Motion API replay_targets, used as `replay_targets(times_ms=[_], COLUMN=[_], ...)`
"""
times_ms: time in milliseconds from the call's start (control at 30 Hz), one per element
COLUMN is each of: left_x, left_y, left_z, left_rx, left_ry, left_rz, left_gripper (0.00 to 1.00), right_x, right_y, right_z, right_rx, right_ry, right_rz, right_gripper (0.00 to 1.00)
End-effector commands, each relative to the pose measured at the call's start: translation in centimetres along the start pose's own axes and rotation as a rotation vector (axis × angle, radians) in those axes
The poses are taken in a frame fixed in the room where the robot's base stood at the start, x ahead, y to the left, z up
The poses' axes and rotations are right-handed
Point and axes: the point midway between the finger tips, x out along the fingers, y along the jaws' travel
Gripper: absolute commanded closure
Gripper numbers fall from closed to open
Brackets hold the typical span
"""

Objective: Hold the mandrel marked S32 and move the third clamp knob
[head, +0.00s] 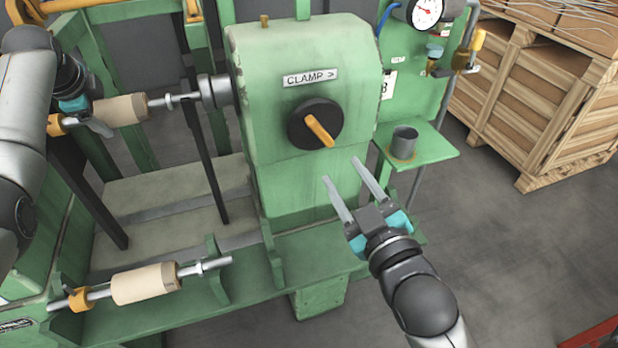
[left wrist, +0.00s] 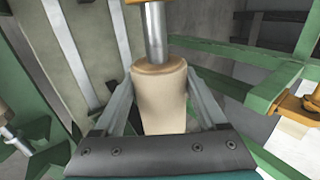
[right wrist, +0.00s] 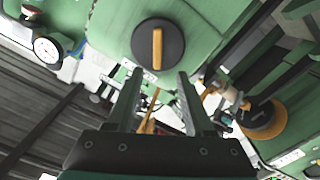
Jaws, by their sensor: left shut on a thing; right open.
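A mandrel (head: 121,110) with a tan sleeve and steel shaft is at the upper left, in line with the machine's spindle (head: 214,91). My left gripper (head: 98,122) is shut on its sleeve; the sleeve also shows between the fingers in the left wrist view (left wrist: 160,100). I can read no S32 mark. The clamp knob (head: 297,127), a black disc with an orange handle, is on the green housing below a "CLAMP >" label (head: 310,78). My right gripper (head: 340,169) is open and empty, below and right of the knob. The knob shows beyond its fingers in the right wrist view (right wrist: 175,48).
A second tan-sleeved mandrel (head: 145,284) lies on the green frame at the lower left. A grey cup (head: 403,142) stands on a green side shelf (head: 436,147). A pressure gauge (head: 426,12) is above it. Wooden crates (head: 535,95) stand at the right; floor before them is clear.

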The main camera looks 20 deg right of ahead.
Motion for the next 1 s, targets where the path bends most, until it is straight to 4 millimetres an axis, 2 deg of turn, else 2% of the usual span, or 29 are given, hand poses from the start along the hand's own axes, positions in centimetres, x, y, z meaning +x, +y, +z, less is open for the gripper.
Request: replay_targets(times_ms=[33,467,667,833,1000], left_x=[0.2,0.2,0.2,0.2,0.2], left_y=[0.2,0.2,0.2,0.2,0.2], left_z=[-0.8,-0.8,-0.8,-0.8,-0.8], left_rx=[0.003,0.003,0.003,0.003,0.003], left_ry=[0.016,0.016,0.016,0.016,0.016], left_rz=[0.008,0.008,0.008,0.008,0.008], left_gripper=[1.00,1.00,1.00,1.00,1.00], right_x=[-0.3,-0.7,-0.6,0.3,2.2], right_y=[0.0,0.0,0.3,0.3,0.3], right_z=[0.0,-0.1,0.0,0.0,-0.1], right_rx=[0.000,-0.003,-0.091,-0.088,-0.088], right_ry=[0.000,0.001,0.004,0.005,0.006], right_rz=[0.000,0.001,0.005,0.006,0.006], right_gripper=[0.47,0.47,0.47,0.47,0.47])
